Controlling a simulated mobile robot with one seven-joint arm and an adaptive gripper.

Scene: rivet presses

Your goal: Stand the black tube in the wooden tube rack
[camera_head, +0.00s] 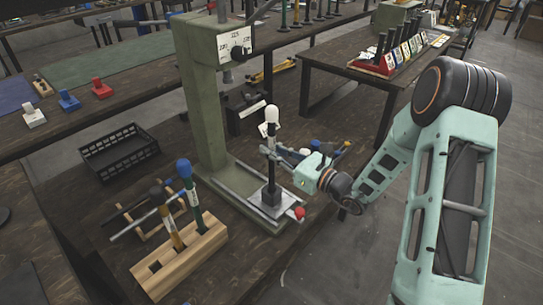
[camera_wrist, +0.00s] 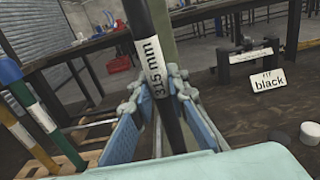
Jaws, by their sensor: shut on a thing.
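The black tube (camera_head: 271,140) has a white cap and stands upright in a dark block (camera_head: 270,202) on the press's base plate. In the wrist view the tube (camera_wrist: 166,90) shows a white "3.5 mm" label. My gripper (camera_head: 273,151) is shut on the tube's shaft; its blue-grey finger pads also show in the wrist view (camera_wrist: 165,118). The wooden tube rack (camera_head: 205,249) lies left of the press, apart from my gripper. It holds a blue-capped green tube (camera_head: 190,190) and a dark-capped yellowish tube (camera_head: 167,220). An open hole shows near its front end.
The green press column (camera_head: 203,110) rises just behind the held tube. A red knob (camera_head: 299,213) sits at the base plate's corner. A black basket (camera_head: 118,152) stands back left. Tools lie beside the rack.

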